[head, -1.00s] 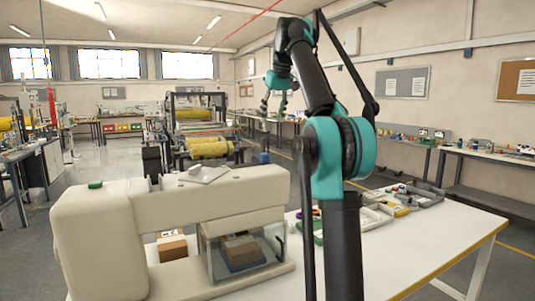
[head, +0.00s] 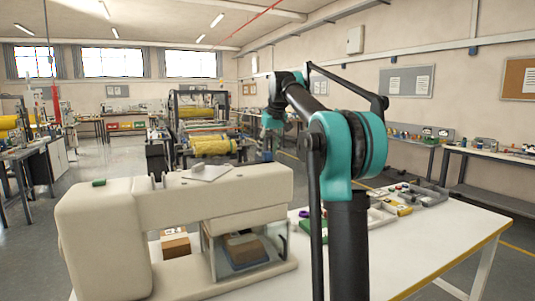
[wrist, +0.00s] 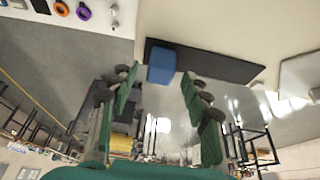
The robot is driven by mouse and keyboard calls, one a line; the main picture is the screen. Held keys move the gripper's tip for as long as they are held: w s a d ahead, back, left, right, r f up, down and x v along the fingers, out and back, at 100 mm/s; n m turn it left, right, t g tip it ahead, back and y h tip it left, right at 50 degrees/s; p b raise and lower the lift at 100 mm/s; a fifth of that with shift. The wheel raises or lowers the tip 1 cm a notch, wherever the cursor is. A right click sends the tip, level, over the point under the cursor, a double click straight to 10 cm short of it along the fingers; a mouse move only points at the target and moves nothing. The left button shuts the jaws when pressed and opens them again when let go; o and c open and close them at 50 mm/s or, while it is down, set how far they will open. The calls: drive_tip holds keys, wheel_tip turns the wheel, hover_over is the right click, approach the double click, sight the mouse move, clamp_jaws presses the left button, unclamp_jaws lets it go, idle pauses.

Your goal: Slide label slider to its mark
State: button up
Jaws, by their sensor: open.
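A blue block (wrist: 162,65), which looks like the label slider, sits on a black strip (wrist: 225,67) along the cream machine's surface in the wrist view. I cannot make out a mark on the strip. My gripper (wrist: 160,82) is open and empty, its two green fingers spread on either side of the block's line and apart from it. In the head view my gripper (head: 272,128) hangs beyond the cream machine (head: 110,235), small and partly hidden by my arm.
The machine stands on a white table (head: 440,235). A grey plate (head: 207,173) and a small green piece (head: 99,183) lie on its top. A clear guard (head: 240,250) covers a brown box in its opening. Grey trays (head: 425,193) with small parts stand at the table's far side.

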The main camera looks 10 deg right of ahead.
drive_tip(key=shift+x, duration=0.95)
clamp_jaws()
